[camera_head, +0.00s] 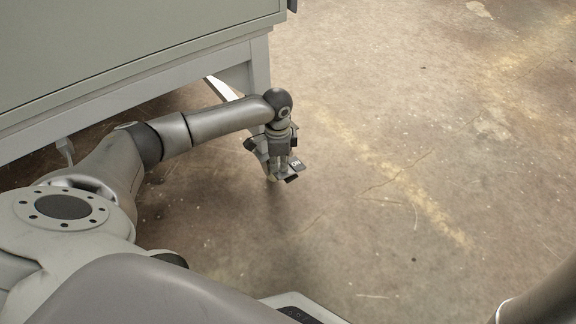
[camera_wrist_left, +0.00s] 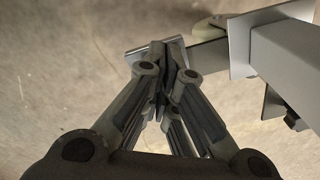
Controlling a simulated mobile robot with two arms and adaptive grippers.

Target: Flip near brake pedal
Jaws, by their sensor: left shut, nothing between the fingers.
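The near brake pedal (camera_head: 297,165) is a small dark plate with light lettering, low beside the machine's corner leg. My left gripper (camera_head: 284,172) points down at it, and its fingers partly cover it. In the left wrist view the pedal (camera_wrist_left: 176,42) is a grey plate on a short bar. My left gripper also shows there (camera_wrist_left: 160,52), with its fingertips together over the plate and nothing held. I cannot tell whether the tips touch the pedal or how far it is tilted. My right gripper is out of view.
The large grey machine cabinet (camera_head: 120,45) stands at the upper left on a light frame, and its corner leg (camera_head: 260,66) is just behind my left wrist. In the wrist view the leg (camera_wrist_left: 290,62) is at the right. The concrete floor (camera_head: 430,150) to the right is clear.

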